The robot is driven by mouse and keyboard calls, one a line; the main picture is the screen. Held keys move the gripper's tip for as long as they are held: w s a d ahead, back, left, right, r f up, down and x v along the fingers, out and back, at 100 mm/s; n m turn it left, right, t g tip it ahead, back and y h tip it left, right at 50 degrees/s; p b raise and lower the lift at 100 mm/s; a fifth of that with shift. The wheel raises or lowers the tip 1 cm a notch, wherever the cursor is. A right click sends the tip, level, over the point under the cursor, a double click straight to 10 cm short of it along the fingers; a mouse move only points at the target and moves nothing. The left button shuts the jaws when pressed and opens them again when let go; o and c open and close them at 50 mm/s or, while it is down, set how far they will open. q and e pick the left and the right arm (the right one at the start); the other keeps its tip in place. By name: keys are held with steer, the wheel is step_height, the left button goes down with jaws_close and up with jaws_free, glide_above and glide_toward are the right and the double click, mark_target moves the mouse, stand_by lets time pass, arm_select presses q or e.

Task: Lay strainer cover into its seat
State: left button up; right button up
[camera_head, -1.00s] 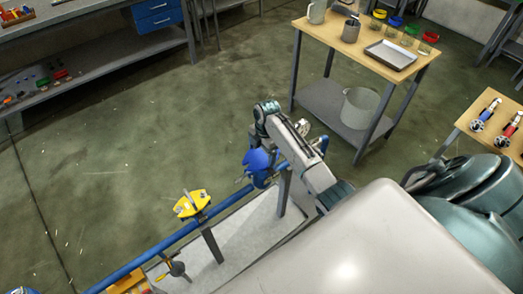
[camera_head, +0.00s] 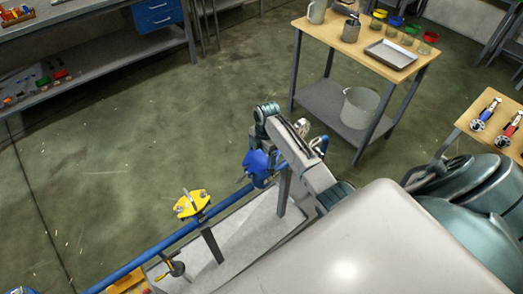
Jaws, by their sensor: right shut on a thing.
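My right arm reaches over the blue pipe (camera_head: 165,243), and its wrist bends down at the pipe's upper right end. My right gripper (camera_head: 261,152) is small here and partly hidden by its own wrist; it is shut on a blue piece, seemingly the strainer cover (camera_head: 256,165). The piece is right at the pipe end, close to a grey post. The seat is hidden behind the wrist and the blue piece, so I cannot tell whether they touch. My left gripper is out of view.
A yellow fitting (camera_head: 192,204) sits on the pipe left of my right gripper. A grey bench plate (camera_head: 240,237) lies below the pipe. A wooden-topped cart (camera_head: 345,38) holds a tray (camera_head: 390,54) and cups. Another table (camera_head: 470,122) stands right. The floor at left is clear.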

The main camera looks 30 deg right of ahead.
mark_target(264, 155)
steer(key=shift+f, duration=0.25)
steer(key=o, duration=1.5)
steer(key=shift+c, duration=0.2)
steer(key=shift+o, duration=0.2)
steer(key=shift+s, duration=0.1)
step_height(264, 155, up, 11)
steer(key=d+b, duration=0.1)
steer(key=b, duration=0.1)
steer(key=shift+d+b, duration=0.15)
steer(key=shift+b, duration=0.2)
steer(key=shift+f, duration=0.1)
